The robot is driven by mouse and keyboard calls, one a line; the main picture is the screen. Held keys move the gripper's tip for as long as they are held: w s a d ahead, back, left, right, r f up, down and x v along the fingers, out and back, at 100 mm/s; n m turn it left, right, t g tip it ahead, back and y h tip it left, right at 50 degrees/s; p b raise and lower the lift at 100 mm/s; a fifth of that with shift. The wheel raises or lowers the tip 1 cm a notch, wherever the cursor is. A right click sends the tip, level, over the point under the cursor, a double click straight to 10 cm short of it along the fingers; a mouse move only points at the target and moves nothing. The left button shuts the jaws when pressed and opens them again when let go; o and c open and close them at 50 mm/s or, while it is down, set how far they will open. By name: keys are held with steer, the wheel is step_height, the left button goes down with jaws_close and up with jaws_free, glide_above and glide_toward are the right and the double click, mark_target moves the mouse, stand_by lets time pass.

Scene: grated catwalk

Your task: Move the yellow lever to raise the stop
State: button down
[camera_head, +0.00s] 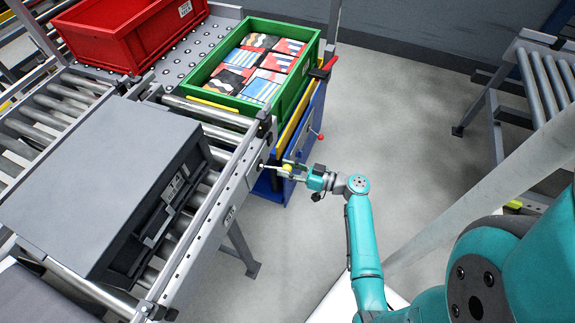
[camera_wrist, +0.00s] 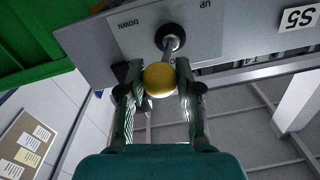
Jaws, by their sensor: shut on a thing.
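The yellow lever's round knob (camera_wrist: 159,79) sits between my gripper's two fingers (camera_wrist: 160,88) in the wrist view. Its short dark shaft runs up to a black collar (camera_wrist: 170,38) on a grey plate (camera_wrist: 205,40) marked UP and DOWN. The lever's knob also shows in the head view (camera_head: 287,168), at the side of the conveyor rail. My gripper (camera_head: 291,170) is shut on it. I cannot clearly make out the stop in either view.
A grey box (camera_head: 100,175) lies on the roller conveyor (camera_head: 215,190). A green crate (camera_head: 300,85) of patterned packages and a red crate (camera_head: 125,35) stand beyond. A blue frame (camera_head: 312,120) stands near the lever. The floor to the right is clear (camera_head: 420,130).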

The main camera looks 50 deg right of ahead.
steer(key=a+m+h, duration=0.1)
steer(key=m+t+h, duration=0.1)
steer(key=h, duration=0.1)
steer(key=s+a+m+h, duration=0.1)
steer(key=h, duration=0.1)
steer(key=shift+s+a, duration=0.1)
steer(key=shift+a, duration=0.2)
steer(key=shift+s+a, duration=0.1)
steer(key=shift+a, duration=1.3)
steer(key=c, duration=0.8)
jaws_free()
steer(key=shift+s, duration=0.1)
steer(key=shift+s+d, duration=0.2)
steer(key=shift+s, duration=1.65)
steer(key=shift+s+d, duration=0.15)
steer(key=shift+s, duration=1.65)
